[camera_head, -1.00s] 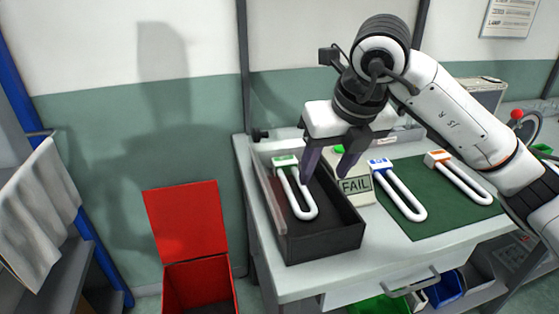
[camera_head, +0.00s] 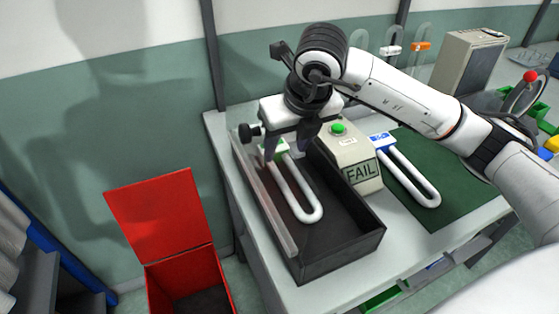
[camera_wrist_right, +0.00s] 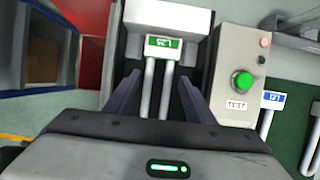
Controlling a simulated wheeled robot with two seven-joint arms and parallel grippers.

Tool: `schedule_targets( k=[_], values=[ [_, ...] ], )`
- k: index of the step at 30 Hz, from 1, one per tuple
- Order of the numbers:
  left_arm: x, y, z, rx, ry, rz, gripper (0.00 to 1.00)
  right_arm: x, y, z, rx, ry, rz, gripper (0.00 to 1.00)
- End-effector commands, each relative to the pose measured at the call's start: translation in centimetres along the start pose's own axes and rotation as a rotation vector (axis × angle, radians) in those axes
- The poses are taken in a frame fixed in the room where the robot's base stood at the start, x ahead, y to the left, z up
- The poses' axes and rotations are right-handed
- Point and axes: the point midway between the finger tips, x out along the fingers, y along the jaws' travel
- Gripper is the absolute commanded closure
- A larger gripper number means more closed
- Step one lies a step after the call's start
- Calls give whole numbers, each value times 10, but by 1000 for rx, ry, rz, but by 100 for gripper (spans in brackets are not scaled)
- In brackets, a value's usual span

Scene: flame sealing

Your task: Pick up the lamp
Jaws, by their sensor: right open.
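A white U-shaped lamp (camera_head: 302,205) with a green-labelled base lies in the black tray (camera_head: 345,262). My right gripper (camera_head: 286,143) is open above the lamp's base end. In the wrist view the same lamp's green label (camera_wrist_right: 163,43) and two tube legs show between the spread fingers of my right gripper (camera_wrist_right: 157,95), with gaps on both sides. Another U-shaped lamp with a blue label (camera_head: 412,178) lies on the green mat (camera_head: 462,208). My left gripper is not in view.
The tester box (camera_head: 352,152), with a green button and a FAIL display, stands right of the tray. A clear panel (camera_head: 262,200) runs along the tray's left side. An open red bin (camera_head: 170,225) stands left of the table. A beige case (camera_head: 470,65) stands at the back.

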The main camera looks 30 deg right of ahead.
Motion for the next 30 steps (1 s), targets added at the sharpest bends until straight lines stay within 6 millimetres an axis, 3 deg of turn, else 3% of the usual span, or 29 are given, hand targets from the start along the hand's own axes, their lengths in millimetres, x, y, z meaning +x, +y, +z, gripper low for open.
schedule_targets(
  k=[8,16,25,30],
  values=[
    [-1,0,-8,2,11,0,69,22,0,0,0,1,1,51],
    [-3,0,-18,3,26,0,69,59,1,0,0,1,1,51],
    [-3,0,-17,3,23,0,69,64,0,1,-1,-2,1,51],
    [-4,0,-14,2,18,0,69,64,0,1,-1,-1,1,80]
  ],
)
